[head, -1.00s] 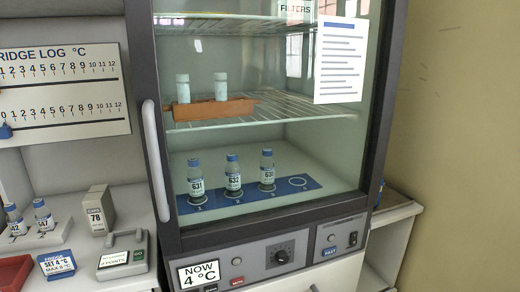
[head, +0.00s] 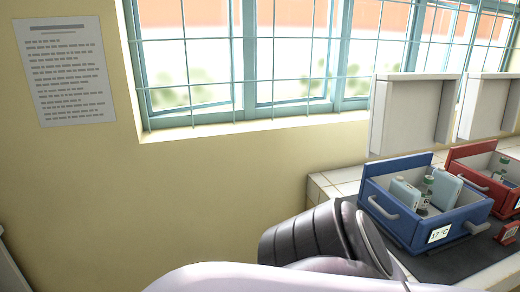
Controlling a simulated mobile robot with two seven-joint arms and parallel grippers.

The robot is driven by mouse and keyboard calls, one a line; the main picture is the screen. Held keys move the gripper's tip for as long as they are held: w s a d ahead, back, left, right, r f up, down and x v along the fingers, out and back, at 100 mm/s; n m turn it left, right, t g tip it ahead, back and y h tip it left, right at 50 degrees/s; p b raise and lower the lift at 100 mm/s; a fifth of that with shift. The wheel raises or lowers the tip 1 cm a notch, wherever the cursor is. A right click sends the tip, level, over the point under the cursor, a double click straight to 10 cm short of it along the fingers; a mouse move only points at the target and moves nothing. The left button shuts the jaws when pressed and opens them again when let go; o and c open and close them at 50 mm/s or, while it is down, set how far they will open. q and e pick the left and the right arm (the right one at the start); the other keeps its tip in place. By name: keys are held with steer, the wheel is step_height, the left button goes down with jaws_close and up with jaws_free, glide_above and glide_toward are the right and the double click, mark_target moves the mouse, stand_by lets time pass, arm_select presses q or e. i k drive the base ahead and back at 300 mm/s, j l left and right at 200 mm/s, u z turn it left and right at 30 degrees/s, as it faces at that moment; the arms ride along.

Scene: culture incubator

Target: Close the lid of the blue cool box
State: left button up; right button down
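The blue cool box (head: 400,222) stands on the tiled counter at the right of the head view. Its lid (head: 412,118) is open: a white-lined panel stands upright above the box's back edge. Inside are two pale blue packs (head: 404,193) and a green-capped bottle (head: 425,190). A tag on its front (head: 440,234) reads 17 °C. Part of my arm crosses the bottom of the view, in front of the box's left side. Neither of my grippers is in view.
A red cool box (head: 485,172) with its own raised white lid (head: 490,106) stands just right of the blue one. A small red object (head: 508,234) sits in front of it. A barred window (head: 250,60) and a wall notice (head: 66,70) are behind.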

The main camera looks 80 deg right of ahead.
mark_target(411, 112)
steer(key=l+z, duration=0.1)
steer(key=z, duration=3.5)
steer(key=i+j+z, duration=0.15)
steer(key=j+z, duration=0.15)
steer(key=j, duration=0.25)
steer(key=j+z, duration=0.25)
steer(key=j, duration=0.25)
steer(key=i, duration=0.05)
